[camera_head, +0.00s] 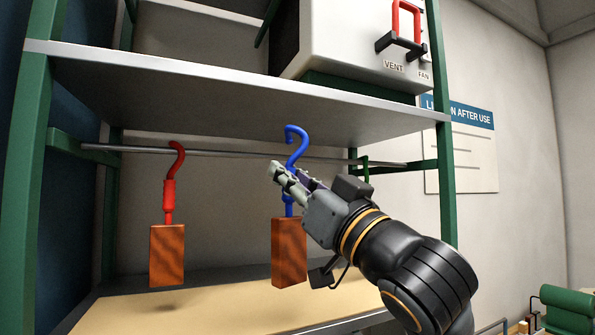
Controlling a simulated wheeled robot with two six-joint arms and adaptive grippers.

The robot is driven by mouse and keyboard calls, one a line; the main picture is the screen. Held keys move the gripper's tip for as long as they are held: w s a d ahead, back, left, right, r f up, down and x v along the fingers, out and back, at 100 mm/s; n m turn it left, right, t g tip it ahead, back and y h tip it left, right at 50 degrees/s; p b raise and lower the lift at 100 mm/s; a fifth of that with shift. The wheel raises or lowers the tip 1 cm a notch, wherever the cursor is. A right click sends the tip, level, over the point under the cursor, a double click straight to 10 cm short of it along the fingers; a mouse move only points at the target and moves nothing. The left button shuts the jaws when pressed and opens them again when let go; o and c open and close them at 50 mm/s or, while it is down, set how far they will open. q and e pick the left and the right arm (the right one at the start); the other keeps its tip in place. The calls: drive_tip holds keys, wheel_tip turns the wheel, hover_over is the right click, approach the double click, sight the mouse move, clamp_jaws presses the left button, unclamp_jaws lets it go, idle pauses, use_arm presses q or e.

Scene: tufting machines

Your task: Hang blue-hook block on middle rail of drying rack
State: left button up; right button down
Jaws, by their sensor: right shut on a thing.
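The blue-hook block is a brown wood-grained block (289,254) under a blue hook (296,147). My right gripper (282,178) is shut on the blue hook's stem, with the block hanging upright below. The hook's curved top shows in front of and above the rail (230,154); whether it touches the rail cannot be told. The rail runs across the green-framed rack (28,170) under a grey shelf. A red-hook block (167,255) hangs from the rail at the left by its red hook (174,180). My left gripper is not in view.
The grey shelf (240,95) lies close above the hooks. A white box labelled VENT and FAN (345,45) stands on it. A tan lower board (130,312) lies below the blocks. The rail between the red and blue hooks is free.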

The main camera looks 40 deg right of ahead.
drive_tip(key=shift+w+d+r, duration=0.1)
drive_tip(key=shift+w+d, duration=0.05)
drive_tip(key=shift+w, duration=0.1)
drive_tip(key=shift+w+d, duration=0.1)
drive_tip(key=shift+w, duration=0.1)
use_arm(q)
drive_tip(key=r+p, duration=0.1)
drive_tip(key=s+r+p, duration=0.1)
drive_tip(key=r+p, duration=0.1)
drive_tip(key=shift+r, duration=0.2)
use_arm(e)
drive_tip(key=w+d+f, duration=0.1)
drive_tip(key=w+d, duration=0.1)
drive_tip(key=w, duration=0.7)
drive_tip(key=shift+w+f, duration=0.3)
drive_tip(key=shift+w, duration=0.05)
drive_tip(key=shift+d, duration=0.1)
drive_tip(key=c, duration=1.2)
unclamp_jaws()
drive_tip(key=shift+w, duration=0.1)
